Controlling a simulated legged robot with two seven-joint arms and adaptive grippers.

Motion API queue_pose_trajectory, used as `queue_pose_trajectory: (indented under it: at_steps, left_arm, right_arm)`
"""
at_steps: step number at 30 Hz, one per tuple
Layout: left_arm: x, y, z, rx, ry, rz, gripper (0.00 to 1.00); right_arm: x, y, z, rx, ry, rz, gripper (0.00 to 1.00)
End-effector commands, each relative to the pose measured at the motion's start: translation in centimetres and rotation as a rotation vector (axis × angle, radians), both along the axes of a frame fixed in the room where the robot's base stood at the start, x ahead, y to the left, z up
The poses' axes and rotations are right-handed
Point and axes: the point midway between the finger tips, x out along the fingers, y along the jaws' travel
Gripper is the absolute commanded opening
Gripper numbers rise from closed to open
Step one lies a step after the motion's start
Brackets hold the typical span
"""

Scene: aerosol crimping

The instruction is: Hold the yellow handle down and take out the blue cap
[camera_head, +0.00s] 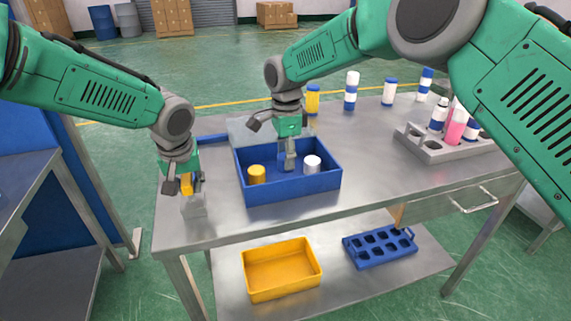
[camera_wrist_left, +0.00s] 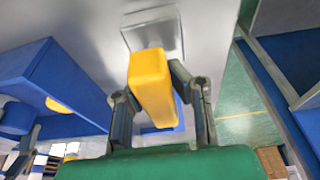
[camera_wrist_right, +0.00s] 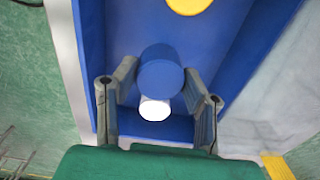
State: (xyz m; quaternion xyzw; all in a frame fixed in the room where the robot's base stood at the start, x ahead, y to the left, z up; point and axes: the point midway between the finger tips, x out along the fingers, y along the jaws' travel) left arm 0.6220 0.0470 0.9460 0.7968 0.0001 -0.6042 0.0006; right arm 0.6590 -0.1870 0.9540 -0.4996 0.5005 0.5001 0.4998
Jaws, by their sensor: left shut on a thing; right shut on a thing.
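The yellow handle (camera_head: 187,184) stands on a grey block at the front left of the table. My left gripper (camera_head: 184,183) is shut on it, with a finger on each side; the yellow handle also fills the middle of the left wrist view (camera_wrist_left: 151,84). The blue cap (camera_wrist_right: 160,72) is between the fingers of my right gripper (camera_wrist_right: 160,88), which is shut on it. In the head view my right gripper (camera_head: 287,158) reaches down into the blue bin (camera_head: 293,188), and its fingers mostly hide the blue cap. I cannot tell whether the cap touches the bin floor.
In the bin, a yellow cap (camera_head: 256,174) is left of my right gripper and a white cap (camera_head: 312,164) is close on its right. A grey rack (camera_head: 440,152) with bottles stands at the right. Several bottles stand along the back edge. The front right table is clear.

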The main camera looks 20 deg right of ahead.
Motion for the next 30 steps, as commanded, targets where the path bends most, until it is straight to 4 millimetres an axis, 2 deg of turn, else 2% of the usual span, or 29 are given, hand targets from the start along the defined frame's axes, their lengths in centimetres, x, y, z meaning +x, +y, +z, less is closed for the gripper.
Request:
queue_pose_trajectory:
  at_steps: [1,15,26,27,28,30]
  left_arm:
    - [-0.6,-0.1,-0.7,0.004,0.018,-0.003,0.0]
    - [-0.6,-0.1,-0.7,0.004,0.018,-0.003,0.0]
    - [-0.6,-0.1,-0.8,0.004,0.018,-0.003,0.0]
    - [-0.6,-0.1,-0.7,0.004,0.018,-0.003,0.23]
    - [-0.6,-0.1,-0.7,0.004,0.018,-0.002,0.34]
    - [-0.5,-0.1,-0.6,0.003,0.015,-0.002,0.37]
  right_arm:
    - [0.1,0.0,0.6,-0.001,-0.002,0.0,0.23]
    - [0.1,0.0,5.1,0.0,-0.002,0.0,0.23]
    - [0.0,0.0,5.8,0.0,0.0,0.001,0.23]
    - [0.0,0.0,5.8,0.0,0.0,0.001,0.23]
    - [0.0,0.0,5.8,0.0,0.0,0.001,0.23]
    - [0.0,0.0,5.8,0.0,-0.001,0.001,0.23]
